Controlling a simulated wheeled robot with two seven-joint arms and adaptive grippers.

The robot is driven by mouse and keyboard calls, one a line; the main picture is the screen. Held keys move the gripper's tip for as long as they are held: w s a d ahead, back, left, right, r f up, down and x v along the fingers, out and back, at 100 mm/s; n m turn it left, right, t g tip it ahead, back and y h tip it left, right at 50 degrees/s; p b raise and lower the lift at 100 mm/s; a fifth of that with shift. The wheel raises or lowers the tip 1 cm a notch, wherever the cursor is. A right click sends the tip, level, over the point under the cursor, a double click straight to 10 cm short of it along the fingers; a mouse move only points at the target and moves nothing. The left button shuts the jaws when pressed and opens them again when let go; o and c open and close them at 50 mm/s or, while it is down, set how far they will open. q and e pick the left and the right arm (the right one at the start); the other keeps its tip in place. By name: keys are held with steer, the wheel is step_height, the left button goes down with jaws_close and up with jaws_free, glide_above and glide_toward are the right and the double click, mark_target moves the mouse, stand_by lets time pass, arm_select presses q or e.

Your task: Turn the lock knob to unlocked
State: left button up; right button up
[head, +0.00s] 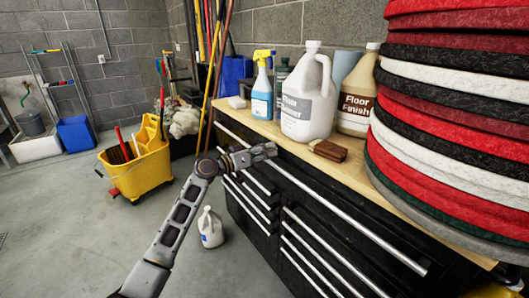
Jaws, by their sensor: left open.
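My left gripper (268,151) reaches in on my left arm, near the front edge of the wooden top of a black drawer cabinet (282,222). It is open, and I see nothing between its fingers. I cannot make out a lock knob on the cabinet; the gripper and arm cover part of the upper drawer front. The cabinet has long silver drawer handles (333,207), and its drawers look shut. My right gripper is not in view.
On the worktop (263,128) stand a spray bottle (262,95), a white jug (305,105), a floor finish bottle (355,105), a brown brush (328,151) and stacked round pads (450,130). A yellow mop bucket (140,172) and small jug (210,228) stand on open floor.

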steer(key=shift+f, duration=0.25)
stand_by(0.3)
